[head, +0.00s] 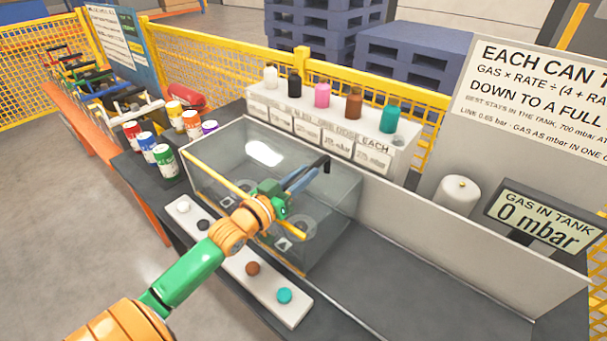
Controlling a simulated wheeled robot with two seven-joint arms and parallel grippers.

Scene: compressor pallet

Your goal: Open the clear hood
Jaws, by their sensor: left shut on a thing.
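The clear hood (215,165) is a see-through box with a yellow bar (215,173) along its near upper edge. It stands on the dark bench and looks closed. My left gripper (320,168) reaches over the yellow bar from the near side, in front of the hood's right half. It is shut on the hood, but the arm hides the exact place of contact. Several dark parts with pale markings show dimly inside the hood. My right gripper is not in view.
A pale strip (245,268) with coloured caps lies before the hood. Paint cans (165,163) stand left. Bottles stand on a white shelf (262,104) behind. A low pale wall (430,238), a gas display (540,222) and a white cylinder (458,193) are right. The right bench surface (400,285) is clear.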

